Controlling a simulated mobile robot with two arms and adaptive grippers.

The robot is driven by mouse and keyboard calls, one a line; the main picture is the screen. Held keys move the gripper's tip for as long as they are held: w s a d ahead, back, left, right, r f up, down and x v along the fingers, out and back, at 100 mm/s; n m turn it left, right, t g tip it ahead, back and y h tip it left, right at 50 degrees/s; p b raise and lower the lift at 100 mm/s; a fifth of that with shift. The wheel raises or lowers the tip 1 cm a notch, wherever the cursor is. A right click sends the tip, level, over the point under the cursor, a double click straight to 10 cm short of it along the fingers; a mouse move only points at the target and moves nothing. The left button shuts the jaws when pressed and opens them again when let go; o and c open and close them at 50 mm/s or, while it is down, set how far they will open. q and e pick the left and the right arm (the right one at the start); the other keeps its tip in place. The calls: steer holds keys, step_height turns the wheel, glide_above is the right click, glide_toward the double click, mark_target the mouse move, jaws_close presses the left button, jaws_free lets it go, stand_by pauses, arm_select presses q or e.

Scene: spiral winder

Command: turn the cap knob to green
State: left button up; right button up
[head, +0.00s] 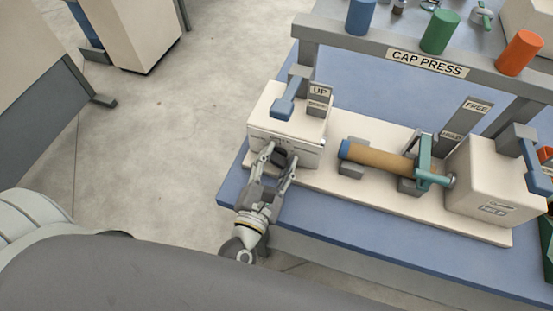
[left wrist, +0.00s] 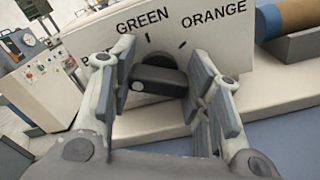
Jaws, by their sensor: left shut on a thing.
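The cap knob (left wrist: 160,80) is a dark bar on the cream panel (left wrist: 220,55) in the left wrist view. Its bar lies nearly level, with a white dot at its left end, away from the tick under GREEN (left wrist: 142,22). ORANGE (left wrist: 213,18) is to the right; a label starting with B, at left, is partly hidden by a finger. My left gripper (head: 279,164) is at the front of the left block (head: 270,115), its fingers on both sides of the knob and shut on it. In the head view the gripper partly hides the knob. My right gripper is not in view.
A brown tube (head: 378,159) with a blue end lies on supports right of the block, beside a teal clamp (head: 424,155). Above is a beam with a CAP PRESS sign (head: 427,63) and blue, green and orange cylinders. Bare floor (head: 165,130) is at left.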

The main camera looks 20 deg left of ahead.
arm_select(q)
steer(key=shift+r+m+p, duration=0.15)
steer(key=shift+m+p, duration=0.8)
steer(key=shift+m, duration=0.15)
steer(key=m+p, duration=0.1)
steer(key=m, duration=0.1)
steer(key=shift+m+p, duration=0.3)
steer(key=shift+p, duration=0.1)
steer(key=m+p, duration=0.2)
steer(key=m, duration=0.1)
steer(key=shift+d+m, duration=0.1)
steer(key=shift+m, duration=0.2)
steer(key=shift+f+m+p, duration=0.15)
steer(key=shift+m+p, duration=0.3)
steer(key=shift+m, duration=0.4)
steer(key=shift+f+m+p, duration=0.15)
steer(key=shift+m+p, duration=0.3)
steer(key=shift+m, duration=0.4)
steer(key=o, duration=1)
steer(key=shift+o, duration=0.2)
